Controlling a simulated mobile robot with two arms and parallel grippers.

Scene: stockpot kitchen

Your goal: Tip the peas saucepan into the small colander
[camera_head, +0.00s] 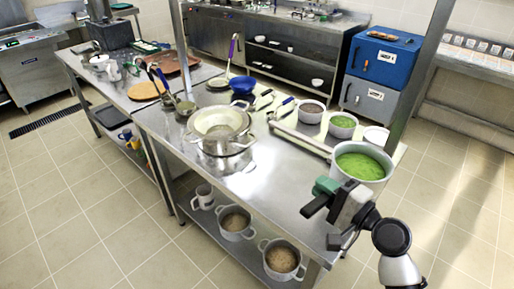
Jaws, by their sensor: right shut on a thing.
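The peas saucepan (362,178) is a pale pan filled with bright green, at the right end of the steel table. It is upright and seems raised above the table corner. My right gripper (322,195) is at its near left side, shut on it; the grasp point is partly hidden by the gripper. A pale, wide colander-like bowl (220,117) sits on a steel pot left of the table's middle, to the left of the saucepan and apart from it. I cannot see its holes. My left gripper is not in view.
A tray (295,128) at the table's right holds a brown-filled pan (311,111) and another green-filled pan (342,124). A blue bowl (243,85) stands behind the colander. Several pots stand on the shelf below. Bare steel (262,175) lies between colander and gripper.

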